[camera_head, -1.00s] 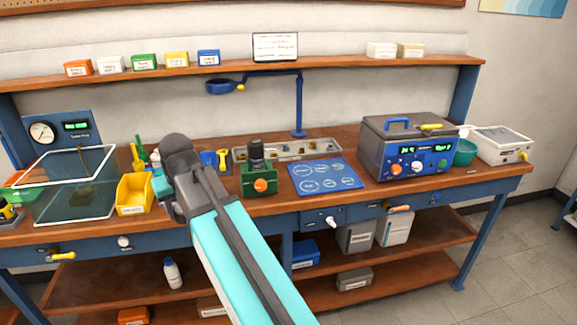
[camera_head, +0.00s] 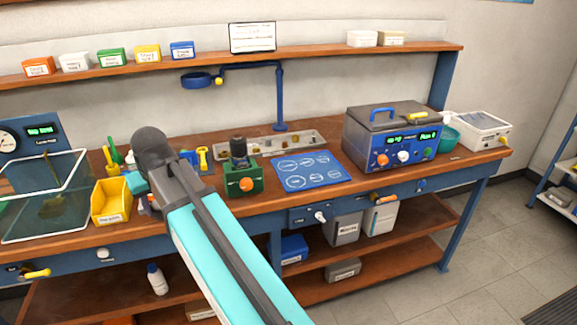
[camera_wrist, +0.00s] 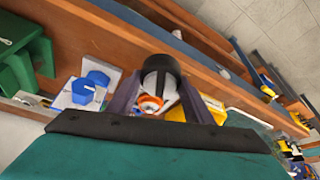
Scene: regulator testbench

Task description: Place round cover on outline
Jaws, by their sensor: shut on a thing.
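The blue mat with several white round outlines (camera_head: 312,170) lies on the bench, right of the green device (camera_head: 243,177). My gripper (camera_wrist: 158,98) is shut on a dark, rounded piece (camera_wrist: 162,68), with white and orange parts showing between the fingers. I cannot tell for sure that this piece is the round cover. In the head view my arm hides most of the gripper, which is left of the green device, near the yellow bin (camera_head: 111,203). The mat is apart from the gripper.
A blue-fronted bench unit (camera_head: 393,140) stands right of the mat. A shallow parts tray (camera_head: 285,143) lies behind it. A glass-sided tank (camera_head: 45,198) is at the left. A blue ring on an arm (camera_head: 196,79) overhangs the bench at the back.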

